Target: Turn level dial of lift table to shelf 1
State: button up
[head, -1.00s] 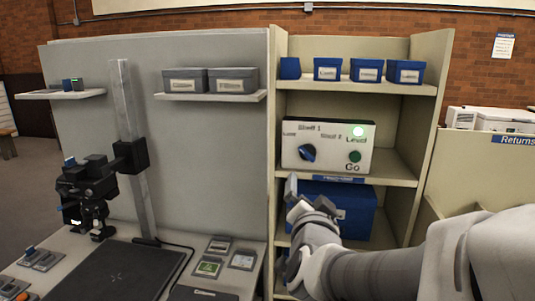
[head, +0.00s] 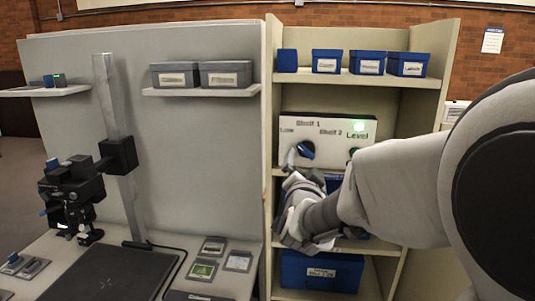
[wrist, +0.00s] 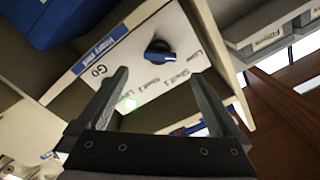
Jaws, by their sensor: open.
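The level dial (head: 304,150) is a blue knob on a white control panel (head: 338,128) in the shelf unit. It also shows in the wrist view (wrist: 160,52). Its pale mark appears to face the leftmost label, which looks like "Low", not "Shelf 1". A green light (head: 359,126) glows above "Level". My gripper (head: 290,160) is just below and left of the dial in the head view. In the wrist view my gripper (wrist: 160,78) is open and empty, with the dial beyond and between its fingertips. Contact cannot be seen. My arm mostly hides the Go button.
Blue boxes (head: 368,62) stand on the shelf above the panel, and a large blue box (head: 320,271) sits below. The shelf unit's upright (head: 270,110) is close left of my gripper. A grey desk with a camera stand (head: 115,150) stands left.

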aim_at(306, 153)
jog(key=w, duration=0.3)
jog(key=w+d, duration=0.1)
jog(key=w, duration=0.4)
jog(key=shift+w+d, duration=0.3)
jog(key=shift+d, duration=0.05)
jog(key=shift+c, duration=0.3)
jog(key=c, duration=1.3)
jog(key=shift+o, duration=0.2)
